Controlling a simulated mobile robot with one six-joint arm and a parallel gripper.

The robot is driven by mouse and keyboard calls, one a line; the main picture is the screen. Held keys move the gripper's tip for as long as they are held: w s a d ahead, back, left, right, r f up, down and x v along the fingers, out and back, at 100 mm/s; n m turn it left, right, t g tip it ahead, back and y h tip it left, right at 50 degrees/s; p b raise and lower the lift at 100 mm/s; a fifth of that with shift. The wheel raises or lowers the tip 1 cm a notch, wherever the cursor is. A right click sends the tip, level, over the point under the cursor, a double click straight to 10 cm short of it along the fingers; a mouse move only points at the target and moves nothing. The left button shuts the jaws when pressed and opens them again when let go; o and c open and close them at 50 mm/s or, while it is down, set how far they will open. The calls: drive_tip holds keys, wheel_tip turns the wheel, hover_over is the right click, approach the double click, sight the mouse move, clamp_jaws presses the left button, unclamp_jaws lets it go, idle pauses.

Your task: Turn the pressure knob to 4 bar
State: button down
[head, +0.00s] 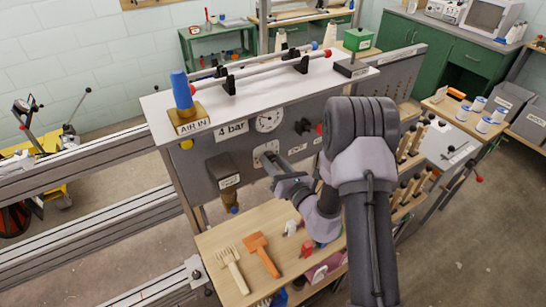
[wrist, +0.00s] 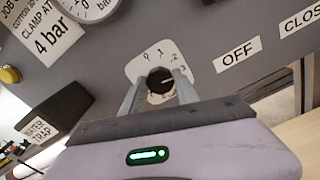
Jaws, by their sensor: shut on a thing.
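The black pressure knob (wrist: 160,80) sits on a white dial plate (wrist: 145,62) marked 0, 1, 2, 3 in the wrist view. Lower marks are hidden by my gripper. My gripper (wrist: 158,88) is shut on the knob, one finger on each side. A pale line on the knob seems to point toward the right side of the scale; the exact mark is unclear. In the head view my gripper (head: 272,162) is at the dial plate (head: 264,149), and the knob is hidden. A round gauge (head: 268,121) is above; its needle is too small to read.
A card reading 4 bar (wrist: 47,36) is on the panel at left, with the water trap label (wrist: 39,129) below. OFF (wrist: 237,53) and CLOSE labels are at right. A wooden bench (head: 240,240) below holds a fork-like comb (head: 232,268) and an orange tool (head: 262,254).

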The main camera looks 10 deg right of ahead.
drive_tip(key=m+p, duration=0.2)
drive_tip(key=m, duration=0.2)
drive_tip(key=shift+r+p, duration=0.1)
drive_tip(key=shift+p, duration=0.3)
drive_tip(key=shift+m+p, duration=0.8)
drive_tip(key=shift+m, duration=0.7)
drive_tip(key=c, duration=0.9)
unclamp_jaws()
drive_tip(key=v, duration=1.7)
drive_tip(key=shift+s, duration=0.2)
